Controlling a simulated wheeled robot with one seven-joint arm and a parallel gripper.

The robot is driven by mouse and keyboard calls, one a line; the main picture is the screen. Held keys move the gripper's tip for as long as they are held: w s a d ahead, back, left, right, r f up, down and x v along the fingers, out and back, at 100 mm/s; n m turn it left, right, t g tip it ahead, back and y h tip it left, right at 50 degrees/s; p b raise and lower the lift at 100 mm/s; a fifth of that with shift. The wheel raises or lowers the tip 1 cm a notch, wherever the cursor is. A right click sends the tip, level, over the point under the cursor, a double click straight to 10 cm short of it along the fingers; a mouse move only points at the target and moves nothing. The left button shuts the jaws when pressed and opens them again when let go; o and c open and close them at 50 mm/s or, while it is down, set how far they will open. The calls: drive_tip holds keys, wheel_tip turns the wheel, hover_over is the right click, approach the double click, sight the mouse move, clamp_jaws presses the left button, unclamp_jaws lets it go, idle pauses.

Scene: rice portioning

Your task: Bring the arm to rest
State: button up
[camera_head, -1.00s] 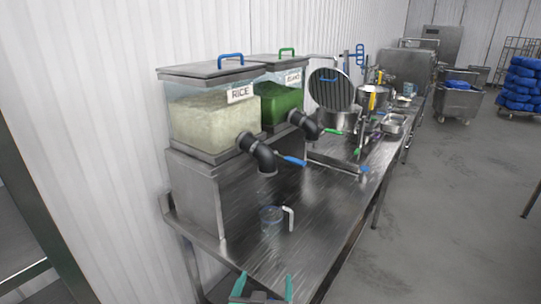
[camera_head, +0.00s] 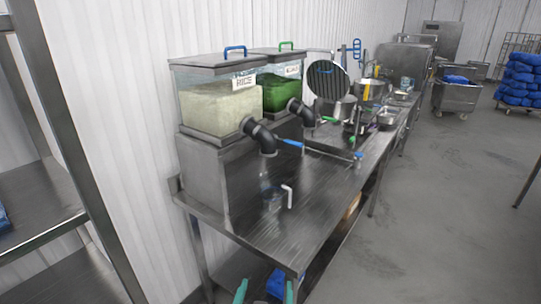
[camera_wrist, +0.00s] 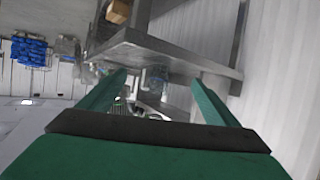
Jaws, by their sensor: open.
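My gripper (camera_head: 265,291) shows at the bottom edge of the head view, with two green fingers apart and nothing between them. It is in front of the near end of the steel table (camera_head: 295,228), below its top as pictured. In the wrist view my gripper (camera_wrist: 160,84) has its green fingers spread wide and empty. The steel table edge (camera_wrist: 180,62) crosses beyond the fingertips there. The rest of my arm is out of view.
The rice dispenser (camera_head: 218,106) and a green-filled dispenser (camera_head: 281,92) stand on the table. A clear measuring cup with a white handle (camera_head: 289,196) stands below the rice spout. A steel shelf (camera_head: 40,205) is at the left. Open floor (camera_head: 440,220) lies to the right.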

drive_tip(key=s+f+n+y, duration=0.1)
drive_tip(key=s+f, duration=1.1)
drive_tip(key=s, duration=0.4)
drive_tip(key=s+d+r+t, duration=0.1)
drive_tip(key=s, duration=1.8)
drive_tip(key=shift+d+t, duration=0.15)
drive_tip(key=shift+t, duration=0.25)
